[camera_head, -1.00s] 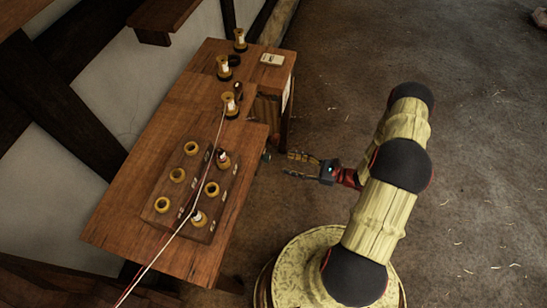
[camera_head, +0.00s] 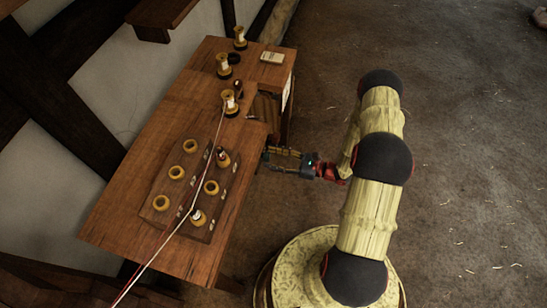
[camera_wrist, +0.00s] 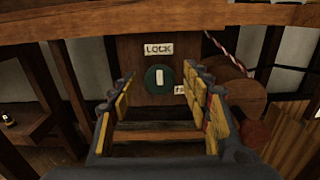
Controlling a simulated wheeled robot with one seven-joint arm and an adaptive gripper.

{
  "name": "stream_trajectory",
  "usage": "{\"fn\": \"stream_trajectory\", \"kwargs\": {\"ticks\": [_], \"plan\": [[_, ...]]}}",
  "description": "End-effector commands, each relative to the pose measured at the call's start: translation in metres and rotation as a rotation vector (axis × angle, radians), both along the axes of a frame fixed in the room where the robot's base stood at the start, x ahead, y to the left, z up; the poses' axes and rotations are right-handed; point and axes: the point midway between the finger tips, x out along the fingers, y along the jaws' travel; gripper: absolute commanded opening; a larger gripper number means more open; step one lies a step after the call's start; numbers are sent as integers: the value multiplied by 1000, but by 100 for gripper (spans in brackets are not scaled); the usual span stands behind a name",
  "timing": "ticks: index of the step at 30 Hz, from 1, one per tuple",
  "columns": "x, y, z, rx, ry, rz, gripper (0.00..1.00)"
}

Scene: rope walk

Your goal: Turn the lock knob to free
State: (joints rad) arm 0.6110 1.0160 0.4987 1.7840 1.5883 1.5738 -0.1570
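The lock knob (camera_wrist: 160,79) is a dark green disc with a pale upright bar, on a wooden panel under a "LOCK" label (camera_wrist: 159,49). A second small label (camera_wrist: 180,91) at its lower right is mostly hidden by a finger. My gripper (camera_wrist: 161,82) is open, its yellow-padded fingers to the left and right of the knob in the wrist view. They do not press on it; I cannot tell how deep they reach. In the head view my gripper (camera_head: 272,157) is at the bench's right edge and hides the knob.
The wooden bench (camera_head: 130,205) carries a board (camera_head: 175,195) with several brass rings and bobbins. A red and white cord (camera_head: 178,228) runs across it. A wooden beam (camera_wrist: 60,15) crosses above the panel. A wooden cylinder (camera_wrist: 232,100) is at the right. The floor right of my arm is clear.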

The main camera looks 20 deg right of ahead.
Motion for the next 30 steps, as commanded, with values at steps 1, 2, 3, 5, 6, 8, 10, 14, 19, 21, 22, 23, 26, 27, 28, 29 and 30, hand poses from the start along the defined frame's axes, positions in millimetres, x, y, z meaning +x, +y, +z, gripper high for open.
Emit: {"fn": "stream_trajectory", "kwargs": {"ticks": [1,2,3,5,6,8,10,14,19,21,22,23,26,27,28,29,30], "plan": [[0,0,0,0,0,0,45],[0,0,0,0,0,0,44],[0,0,0,0,0,0,42],[0,0,0,0,0,0,38],[0,0,0,0,0,0,36],[0,0,0,0,0,0,32],[0,0,0,0,0,0,28],[0,0,0,0,0,0,21],[0,0,0,0,0,0,11],[0,0,0,0,0,0,7],[0,0,0,0,0,0,6],[0,0,0,0,0,0,5],[0,0,0,2,2,0,5],[0,0,0,4,6,0,5],[0,0,0,6,9,0,5],[0,0,0,9,13,0,5],[0,0,0,15,20,0,5]]}}
